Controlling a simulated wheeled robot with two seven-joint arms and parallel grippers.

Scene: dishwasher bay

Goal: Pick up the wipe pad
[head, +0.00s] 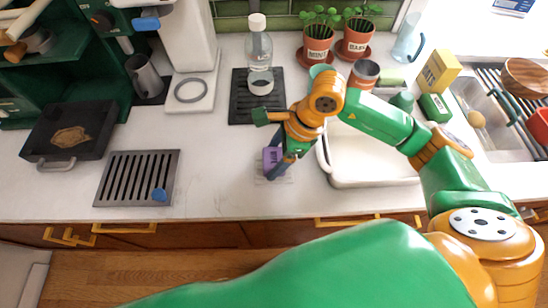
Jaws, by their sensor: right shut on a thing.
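A small purple block with a darker mark, which looks like the wipe pad (271,156), is at the middle of the counter, left of the white basin. My right gripper (278,170) points down at it and is shut on it. The fingers and wrist cover part of the pad. I cannot tell whether the pad touches the counter or is just above it. My left gripper is not in view.
A white basin (345,181) stands right of the gripper, under my right arm. A clear bottle (259,50) stands on a dark mat (241,104) behind. A slotted drain tray (118,180) lies left. Counter between tray and gripper is clear.

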